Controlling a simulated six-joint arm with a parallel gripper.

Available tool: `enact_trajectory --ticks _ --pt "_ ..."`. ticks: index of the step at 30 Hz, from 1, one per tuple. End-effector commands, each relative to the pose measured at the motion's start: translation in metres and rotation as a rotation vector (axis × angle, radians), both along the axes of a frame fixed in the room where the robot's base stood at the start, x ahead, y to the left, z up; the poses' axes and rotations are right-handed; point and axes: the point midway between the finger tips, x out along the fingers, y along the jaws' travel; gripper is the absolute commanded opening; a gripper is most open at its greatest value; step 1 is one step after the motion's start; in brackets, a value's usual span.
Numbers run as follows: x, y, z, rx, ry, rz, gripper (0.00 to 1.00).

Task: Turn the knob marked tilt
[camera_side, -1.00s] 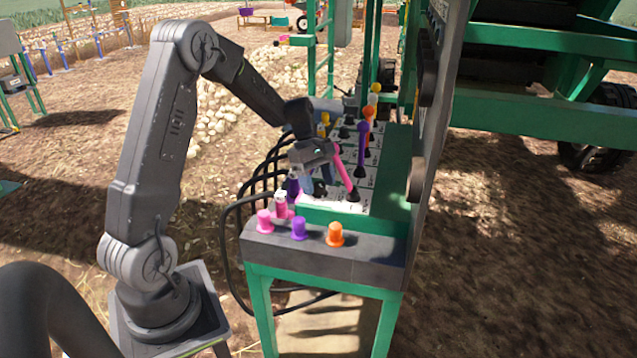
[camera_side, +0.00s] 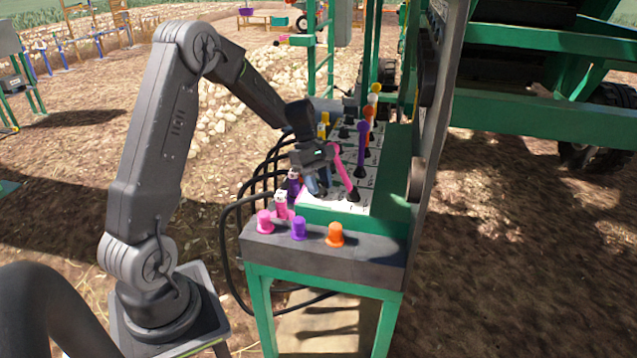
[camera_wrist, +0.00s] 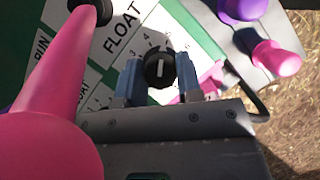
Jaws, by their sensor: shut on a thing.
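In the wrist view a round black knob (camera_wrist: 159,70) with a white pointer line sits on a white panel plate with numbers around it. My gripper (camera_wrist: 167,82) has its two blue-grey fingers on either side of this knob and is shut on it. No "tilt" label is readable in these views; the fingers may cover the lettering. In the side view my gripper (camera_side: 317,186) is low over the near left part of the panel (camera_side: 345,203), and the knob is hidden there.
A pink lever (camera_side: 342,168) stands close beside my gripper and fills the left of the wrist view. A purple lever (camera_side: 362,140) is behind it. Pink (camera_side: 265,221), purple (camera_side: 299,228) and orange (camera_side: 335,235) buttons line the front ledge. Black cables loop at the left.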

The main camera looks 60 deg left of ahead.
Motion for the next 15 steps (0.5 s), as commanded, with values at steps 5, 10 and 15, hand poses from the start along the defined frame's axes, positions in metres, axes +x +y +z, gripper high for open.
enact_trajectory --ticks 5,10,15 --pt "0.0008 -0.0001 -0.0002 0.001 0.002 -0.116 0.09" --pt "0.0005 -0.0001 -0.0002 0.001 0.001 -0.117 0.09" --pt "0.0005 -0.0001 -0.0002 0.001 0.002 -0.116 0.44"
